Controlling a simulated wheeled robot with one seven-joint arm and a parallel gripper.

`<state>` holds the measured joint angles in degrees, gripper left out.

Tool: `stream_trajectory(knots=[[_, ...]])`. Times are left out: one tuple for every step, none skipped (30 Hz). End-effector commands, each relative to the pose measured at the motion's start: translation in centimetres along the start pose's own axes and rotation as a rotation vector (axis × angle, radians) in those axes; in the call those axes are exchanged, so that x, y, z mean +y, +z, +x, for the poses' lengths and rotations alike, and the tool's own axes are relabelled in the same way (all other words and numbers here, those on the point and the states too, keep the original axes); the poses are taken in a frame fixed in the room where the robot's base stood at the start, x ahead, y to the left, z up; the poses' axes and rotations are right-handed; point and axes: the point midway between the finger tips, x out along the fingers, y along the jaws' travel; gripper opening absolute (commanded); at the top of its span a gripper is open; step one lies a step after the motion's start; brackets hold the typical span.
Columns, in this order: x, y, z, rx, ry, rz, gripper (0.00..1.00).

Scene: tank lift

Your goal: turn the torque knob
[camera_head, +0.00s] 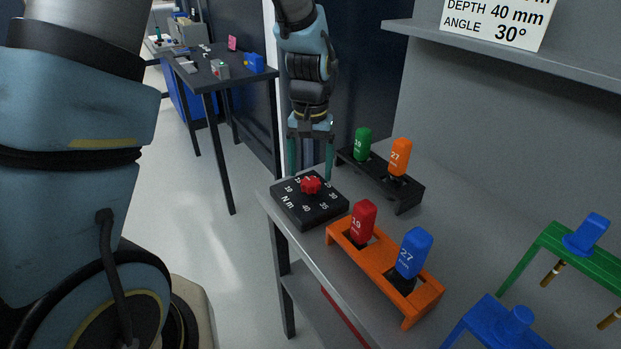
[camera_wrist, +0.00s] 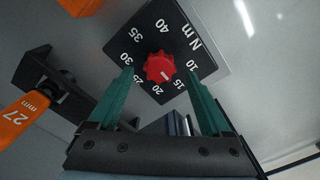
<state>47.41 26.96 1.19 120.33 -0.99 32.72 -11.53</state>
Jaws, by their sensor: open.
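In the wrist view the red knob (camera_wrist: 160,67) sits on the black dial plate (camera_wrist: 188,42), marked with white numbers from 10 to 40 and "Nm". A white mark on the knob faces the lower side, near 15 and 20. My gripper (camera_head: 311,178) is open, its two green fingers pointing down behind the dial. In the wrist view the gripper (camera_wrist: 162,88) has its fingers on either side below the knob, apart from it and empty.
An orange rack (camera_head: 413,315) holds red and blue 27/19 mm sockets beside the dial. A black rack (camera_head: 408,199) with green (camera_head: 362,144) and orange (camera_head: 400,157) sockets stands close to my gripper's right. Green and blue stands are at right; a shelf (camera_head: 500,54) overhangs the back.

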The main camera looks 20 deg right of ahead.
Motion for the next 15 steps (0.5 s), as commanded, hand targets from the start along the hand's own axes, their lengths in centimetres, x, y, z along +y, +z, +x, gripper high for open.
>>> stream_trajectory(knots=[[0.0, -0.2, -1.0, 0.008, 0.002, 0.000, 0.83], [0.0, -0.1, -1.6, 0.006, 0.001, 0.000, 0.83], [0.0, -0.1, -2.5, 0.007, 0.002, 0.000, 0.83], [0.0, -0.2, -3.0, 0.007, 0.002, 0.000, 0.83], [0.0, -0.2, -3.7, 0.007, 0.002, 0.000, 0.83], [0.0, -0.1, -4.3, 0.006, 0.001, 0.000, 0.83], [0.0, -0.1, -4.9, 0.006, 0.001, 0.000, 0.83], [0.0, -0.1, -5.3, 0.005, 0.001, 0.000, 0.83], [0.0, -0.1, -5.9, 0.005, 0.001, 0.000, 0.83], [0.0, -0.1, -6.3, 0.005, 0.001, 0.000, 0.83], [0.0, -0.1, -6.6, 0.004, 0.001, 0.000, 0.83], [0.0, -0.1, -7.0, 0.003, 0.001, 0.000, 0.83], [0.0, -0.1, -7.2, 0.002, 0.001, 0.000, 0.83], [0.0, 0.0, -7.3, 0.001, 0.000, 0.000, 0.83], [0.0, 0.0, -7.5, 0.001, 0.000, 0.000, 0.83]])
